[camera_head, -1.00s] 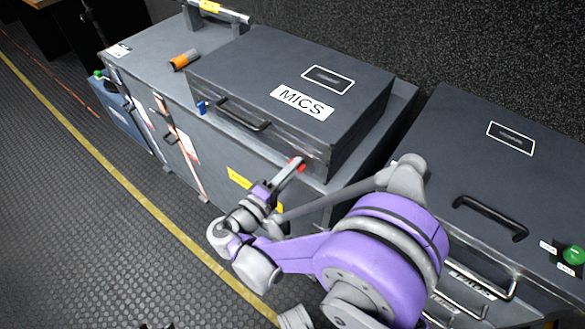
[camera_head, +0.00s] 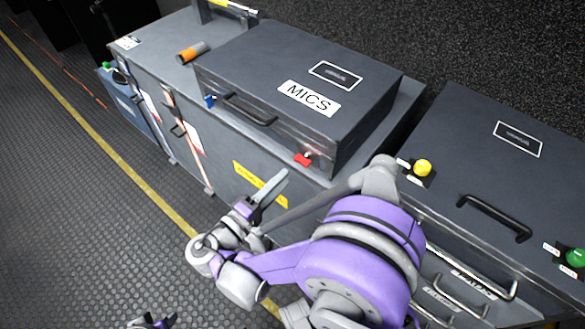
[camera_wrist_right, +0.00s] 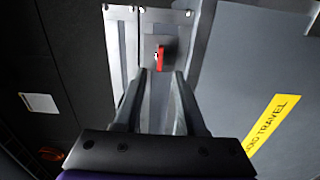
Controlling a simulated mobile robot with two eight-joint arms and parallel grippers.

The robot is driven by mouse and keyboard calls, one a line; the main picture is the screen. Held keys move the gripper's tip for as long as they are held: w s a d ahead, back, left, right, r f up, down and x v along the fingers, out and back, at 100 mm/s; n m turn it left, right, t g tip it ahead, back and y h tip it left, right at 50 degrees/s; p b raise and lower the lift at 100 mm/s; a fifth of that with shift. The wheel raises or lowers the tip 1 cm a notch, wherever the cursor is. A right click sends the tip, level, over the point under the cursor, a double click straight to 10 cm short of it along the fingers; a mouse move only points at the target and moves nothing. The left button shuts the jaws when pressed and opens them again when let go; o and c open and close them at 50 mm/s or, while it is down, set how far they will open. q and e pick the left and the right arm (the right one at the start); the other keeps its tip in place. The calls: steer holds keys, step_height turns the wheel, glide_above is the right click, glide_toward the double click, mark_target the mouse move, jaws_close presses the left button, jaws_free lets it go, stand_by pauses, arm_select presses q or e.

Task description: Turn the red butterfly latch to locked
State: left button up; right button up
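The red butterfly latch (camera_head: 303,159) is on the front face of the MICS case (camera_head: 352,126), near its right corner. In the right wrist view the red latch (camera_wrist_right: 160,58) sits on a metal plate, just beyond the fingertips, its red part upright in the picture. My right gripper (camera_head: 281,177) is below and left of the latch, apart from it. Its two fingers (camera_wrist_right: 160,80) stand apart with nothing between them, so it is open. My left gripper (camera_head: 152,322) shows only slightly at the bottom edge; its opening is unclear.
A blue latch (camera_head: 210,101) is at the case's left front. The case stands on a larger grey trunk (camera_head: 225,178). An orange-banded cylinder (camera_head: 192,53) lies behind left. A second case (camera_head: 480,165) with a yellow button (camera_head: 422,168) and green button (camera_head: 575,257) is at right. Floor at left is clear.

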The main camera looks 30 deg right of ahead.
steer(key=v, duration=0.3)
steer(key=shift+s+a, duration=0.1)
steer(key=shift+a, duration=0.25)
